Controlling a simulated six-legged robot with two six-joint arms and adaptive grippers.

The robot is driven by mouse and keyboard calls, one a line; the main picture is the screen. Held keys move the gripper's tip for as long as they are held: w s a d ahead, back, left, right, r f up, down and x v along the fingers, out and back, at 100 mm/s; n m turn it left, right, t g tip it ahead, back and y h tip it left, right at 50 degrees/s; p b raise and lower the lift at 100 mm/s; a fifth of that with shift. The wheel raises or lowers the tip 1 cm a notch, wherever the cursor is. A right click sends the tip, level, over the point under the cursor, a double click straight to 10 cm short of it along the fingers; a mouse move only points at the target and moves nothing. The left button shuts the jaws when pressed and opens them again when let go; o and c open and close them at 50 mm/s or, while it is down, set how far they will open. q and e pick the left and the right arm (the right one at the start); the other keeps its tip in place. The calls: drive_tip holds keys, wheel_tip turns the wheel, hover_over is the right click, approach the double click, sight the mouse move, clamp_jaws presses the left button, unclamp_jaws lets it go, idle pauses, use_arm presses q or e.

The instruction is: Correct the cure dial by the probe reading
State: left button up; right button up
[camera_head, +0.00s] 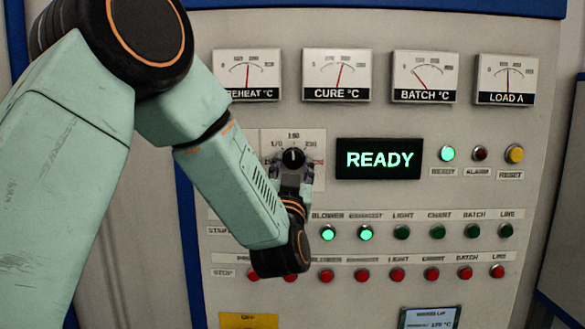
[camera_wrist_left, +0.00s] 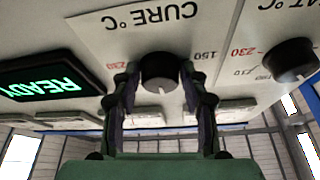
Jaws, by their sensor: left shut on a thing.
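The cure dial (camera_head: 293,157) is a black round knob with a white pointer mark, on a pale scale plate under the gauges. In the left wrist view the same dial (camera_wrist_left: 159,72) appears upside down below its "CURE °C" label. My left gripper (camera_head: 291,172) is shut on the dial, with one finger on each side of it; the fingers (camera_wrist_left: 160,90) also show in the wrist view. The CURE °C gauge (camera_head: 337,75) has its needle slightly right of the middle. A small display card (camera_head: 430,318) at the bottom edge carries a reading too small to read surely. My right gripper is out of view.
A second dial (camera_wrist_left: 290,60) sits beside the cure dial in the wrist view; my left arm hides it in the head view. The green READY display (camera_head: 380,159) is close on the right. Rows of lamps and buttons (camera_head: 397,275) lie below. A yellow note (camera_head: 248,321) is at the bottom.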

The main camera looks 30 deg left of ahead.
use_arm(q)
drive_tip(key=n+b, duration=0.1)
drive_tip(key=n+y+b, duration=0.1)
drive_tip(key=shift+d+n+g, duration=0.2)
drive_tip(key=shift+n+g, duration=0.1)
drive_tip(key=shift+n, duration=0.1)
drive_tip(key=n+g+y+b, duration=0.1)
drive_tip(key=n+b, duration=0.1)
drive_tip(key=n, duration=0.1)
drive_tip(key=shift+n+y, duration=0.4)
drive_tip(key=n+g+y+b, duration=0.1)
drive_tip(key=n, duration=0.2)
drive_tip(key=shift+w+d+g+b, duration=0.1)
drive_tip(key=shift+d+g+b, duration=0.05)
drive_tip(key=shift+g+b, duration=0.25)
drive_tip(key=shift+r+n+g+y+b, duration=0.15)
drive_tip(key=shift+n+g+y+b, duration=0.5)
drive_tip(key=shift+n, duration=1.25)
drive_tip(key=shift+n+g, duration=0.25)
drive_tip(key=shift+n, duration=0.05)
